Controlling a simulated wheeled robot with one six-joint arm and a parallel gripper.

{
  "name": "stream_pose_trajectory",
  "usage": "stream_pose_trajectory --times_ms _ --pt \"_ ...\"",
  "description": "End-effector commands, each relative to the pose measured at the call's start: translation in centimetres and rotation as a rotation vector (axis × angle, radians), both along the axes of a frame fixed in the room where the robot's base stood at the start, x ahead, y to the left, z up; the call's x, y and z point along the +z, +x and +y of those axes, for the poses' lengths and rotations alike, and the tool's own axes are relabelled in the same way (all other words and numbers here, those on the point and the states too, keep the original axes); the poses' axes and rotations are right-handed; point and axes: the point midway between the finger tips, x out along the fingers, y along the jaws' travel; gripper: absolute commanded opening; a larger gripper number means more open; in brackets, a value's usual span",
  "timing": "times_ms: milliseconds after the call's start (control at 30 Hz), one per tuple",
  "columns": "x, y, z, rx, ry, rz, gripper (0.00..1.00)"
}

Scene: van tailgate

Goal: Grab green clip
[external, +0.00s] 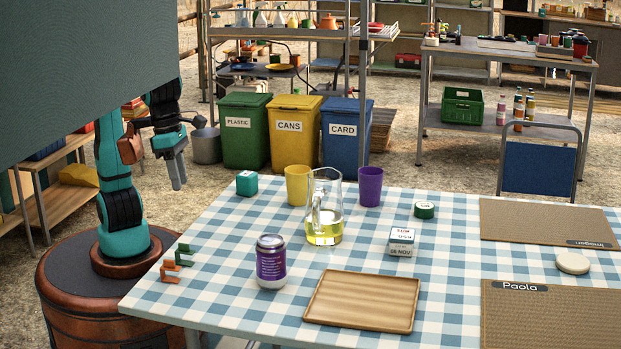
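A small dark green clip (185,251) stands near the left edge of the checked tablecloth. An orange clip (170,271) is just in front of it, close to the table edge. My gripper (178,186) points down in the air, above and behind the clips in the picture and clear of them. Its fingers look close together from this side, and I cannot tell whether there is a gap between them. I see nothing held in it.
Behind are a teal box (247,183), a yellow cup (297,185), a glass jug (325,205) and a purple cup (370,187). A wooden tray (361,302) lies in front. A dark panel (80,70) fills the upper left.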

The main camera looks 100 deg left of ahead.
Motion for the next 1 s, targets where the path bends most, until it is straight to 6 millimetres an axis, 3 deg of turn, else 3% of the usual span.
stream_pose_trajectory --times_ms 100,200,367,800,1000 --pt "-0.9 -0.6 -1.8 -0.114 0.053 0.034 0.33" --pt "-1.3 -0.8 -2.3 -0.158 0.073 0.046 0.33" --pt "-2.9 -0.6 -2.3 -0.168 0.078 0.050 0.33" --pt "-10.6 0.3 -2.3 -0.165 0.078 0.050 0.33" --pt "-12.9 0.6 -2.3 -0.165 0.076 0.048 0.33"
